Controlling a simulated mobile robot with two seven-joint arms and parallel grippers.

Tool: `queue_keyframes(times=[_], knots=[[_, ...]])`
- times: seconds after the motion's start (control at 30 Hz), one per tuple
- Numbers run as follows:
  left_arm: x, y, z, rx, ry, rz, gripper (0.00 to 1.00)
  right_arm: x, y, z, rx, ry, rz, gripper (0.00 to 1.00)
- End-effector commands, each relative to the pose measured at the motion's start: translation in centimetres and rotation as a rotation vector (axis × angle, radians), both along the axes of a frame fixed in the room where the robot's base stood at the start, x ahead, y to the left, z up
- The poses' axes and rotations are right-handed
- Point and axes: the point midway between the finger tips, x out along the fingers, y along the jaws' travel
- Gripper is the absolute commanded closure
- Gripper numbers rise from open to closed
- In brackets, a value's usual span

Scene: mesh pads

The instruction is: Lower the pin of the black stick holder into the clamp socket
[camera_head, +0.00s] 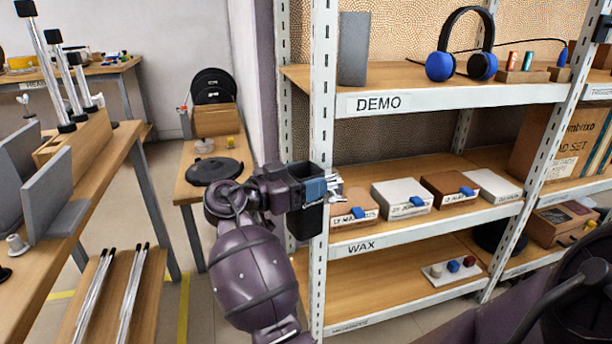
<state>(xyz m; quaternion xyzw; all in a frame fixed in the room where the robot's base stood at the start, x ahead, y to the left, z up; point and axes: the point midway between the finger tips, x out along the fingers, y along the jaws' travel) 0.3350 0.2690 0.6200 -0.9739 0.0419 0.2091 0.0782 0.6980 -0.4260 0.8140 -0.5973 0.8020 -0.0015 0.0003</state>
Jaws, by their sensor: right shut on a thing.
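My right gripper (318,190) is in the middle of the view, in front of the white shelf post. It is shut on the black stick holder (305,222), a dark cup-like body that hangs below the jaws. I cannot make out the holder's pin or the clamp socket; the gripper and holder cover part of the post. My left gripper is not in view.
The shelf (440,238) marked WAX holds several small boxes just right of the holder. Headphones (463,50) rest on the DEMO shelf above. A side table (178,182) with a black disc (214,170) stands behind my arm. A wooden bench (125,150) is at left.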

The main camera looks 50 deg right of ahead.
Motion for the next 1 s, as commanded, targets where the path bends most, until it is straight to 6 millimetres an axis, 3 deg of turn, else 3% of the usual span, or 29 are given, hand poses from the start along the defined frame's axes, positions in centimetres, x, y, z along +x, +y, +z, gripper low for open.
queue_keyframes(times=[0.3, 0.33, 0.5, 0.83, 1.0], knots=[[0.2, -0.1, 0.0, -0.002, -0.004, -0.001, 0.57, 0.0, 0.0, 0.0, -0.001, 0.000, 0.000, 0.78], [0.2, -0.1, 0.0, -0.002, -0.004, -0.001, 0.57, 0.0, 0.0, 0.0, -0.001, 0.000, 0.000, 0.29], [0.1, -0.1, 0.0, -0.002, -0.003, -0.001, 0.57, 0.0, 0.0, 0.0, 0.000, 0.000, 0.000, 0.03], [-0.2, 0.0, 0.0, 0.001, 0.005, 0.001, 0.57, 0.1, 0.2, -0.1, 0.002, 0.002, 0.000, 0.02], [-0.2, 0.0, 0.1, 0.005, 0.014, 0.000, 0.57, 0.6, 1.9, 0.1, 0.002, 0.002, 0.002, 0.02]])
